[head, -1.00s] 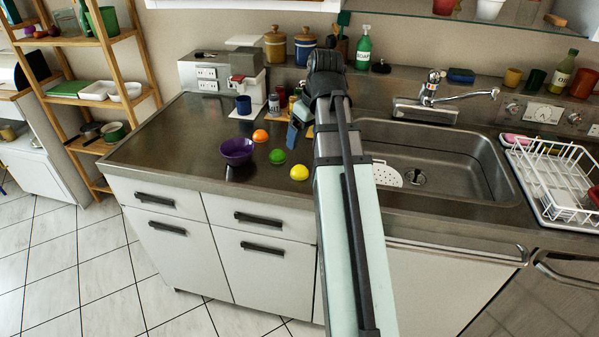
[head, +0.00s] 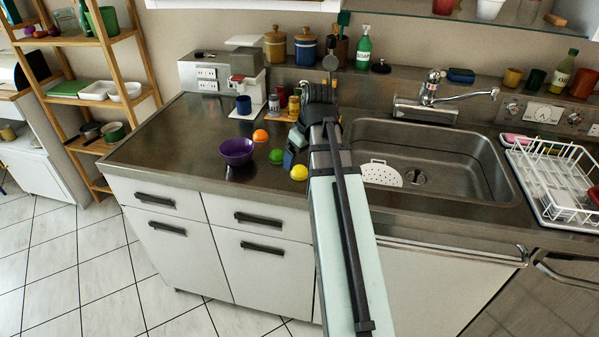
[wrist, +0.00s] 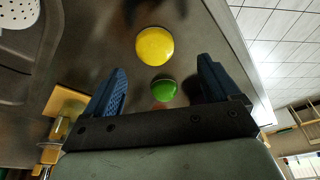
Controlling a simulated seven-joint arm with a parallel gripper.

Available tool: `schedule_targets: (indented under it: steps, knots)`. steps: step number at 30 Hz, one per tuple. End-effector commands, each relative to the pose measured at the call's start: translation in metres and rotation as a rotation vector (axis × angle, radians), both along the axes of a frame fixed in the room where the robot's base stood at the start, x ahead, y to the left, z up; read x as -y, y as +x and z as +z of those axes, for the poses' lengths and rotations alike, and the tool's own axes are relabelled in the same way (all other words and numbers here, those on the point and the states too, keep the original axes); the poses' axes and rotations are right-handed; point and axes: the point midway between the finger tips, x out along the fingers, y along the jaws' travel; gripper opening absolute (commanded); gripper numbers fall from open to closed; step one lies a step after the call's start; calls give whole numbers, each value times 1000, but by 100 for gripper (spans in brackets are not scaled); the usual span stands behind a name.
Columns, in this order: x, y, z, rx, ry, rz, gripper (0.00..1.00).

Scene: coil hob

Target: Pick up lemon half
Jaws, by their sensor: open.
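The yellow lemon half (head: 299,173) sits on the dark steel counter near its front edge. In the wrist view the lemon half (wrist: 155,46) lies past the fingertips, roughly centred between them, and is not touched. My gripper (head: 289,157) is open and empty, with blue fingers, just behind the lemon half in the head view. In the wrist view my gripper (wrist: 161,68) has the green lime half (wrist: 164,88) showing between its fingers.
A purple bowl (head: 236,150) and an orange fruit half (head: 260,136) stand to the left on the counter. A blue mug (head: 243,105) and small jars stand behind. The sink (head: 440,170) is to the right. The counter's left part is clear.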

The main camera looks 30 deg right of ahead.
Motion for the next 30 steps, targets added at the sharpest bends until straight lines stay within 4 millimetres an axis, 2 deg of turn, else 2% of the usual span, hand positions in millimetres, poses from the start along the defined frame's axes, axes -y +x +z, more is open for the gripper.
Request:
schedule_targets:
  steps: [5,15,25,30]
  knots:
    - [2,1,-9,-1,1,0,89]
    - [4,8,-45,-1,0,1,89]
    - [4,10,-50,0,0,0,89]
    - [4,10,-50,0,0,0,73]
